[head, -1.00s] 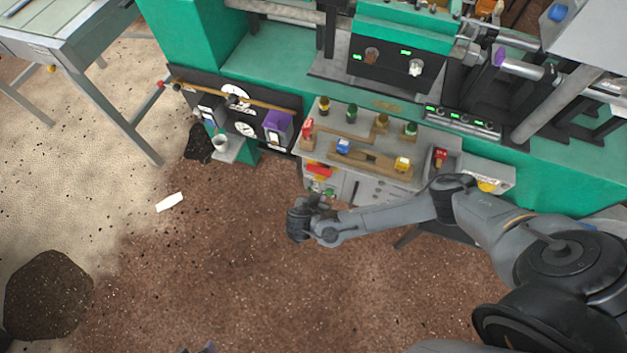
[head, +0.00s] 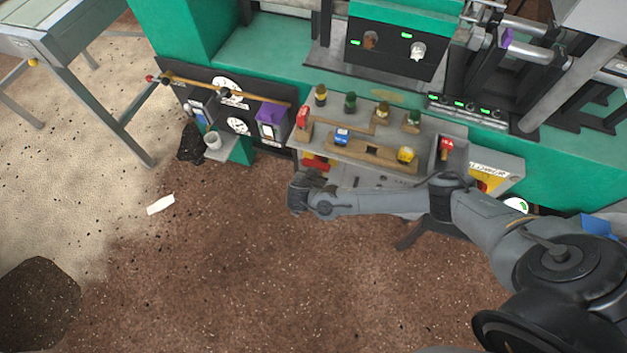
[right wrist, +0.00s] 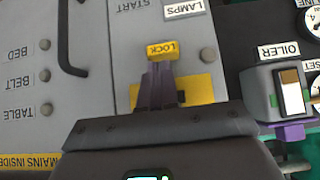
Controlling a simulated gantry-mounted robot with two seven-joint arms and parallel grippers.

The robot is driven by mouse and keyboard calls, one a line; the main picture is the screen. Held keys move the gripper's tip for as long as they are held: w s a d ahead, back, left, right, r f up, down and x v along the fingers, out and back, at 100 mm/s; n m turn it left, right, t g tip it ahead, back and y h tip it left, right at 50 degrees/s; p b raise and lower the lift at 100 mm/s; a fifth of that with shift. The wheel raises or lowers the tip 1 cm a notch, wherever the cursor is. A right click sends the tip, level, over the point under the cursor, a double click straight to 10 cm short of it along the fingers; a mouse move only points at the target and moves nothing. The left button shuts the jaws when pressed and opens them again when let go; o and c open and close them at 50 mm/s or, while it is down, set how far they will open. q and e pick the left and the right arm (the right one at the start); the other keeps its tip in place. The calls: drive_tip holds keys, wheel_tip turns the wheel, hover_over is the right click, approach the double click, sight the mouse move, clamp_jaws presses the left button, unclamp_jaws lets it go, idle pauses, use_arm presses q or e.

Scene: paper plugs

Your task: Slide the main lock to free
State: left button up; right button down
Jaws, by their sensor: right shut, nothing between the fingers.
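The main lock appears in the right wrist view as a small yellow tab marked LOCK (right wrist: 162,49), upside down in the picture. A yellow plate (right wrist: 197,92) shows on the grey panel behind and below it. My right gripper's purple-grey fingers (right wrist: 158,72) are shut and empty, with their tips at the lower edge of the tab. I cannot tell whether they touch it. In the head view my right gripper (head: 303,192) is close to the front of the grey cabinet (head: 372,182), and the lock is hidden there. My left gripper is not in view.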

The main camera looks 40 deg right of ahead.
drive_tip(key=shift+w+d+f, duration=0.15)
drive_tip(key=shift+d+f, duration=0.15)
drive_tip(key=shift+f, duration=0.1)
wheel_tip(320, 180, down, 3)
drive_tip(key=shift+f+b, duration=0.15)
drive_tip(key=shift+b, duration=0.4)
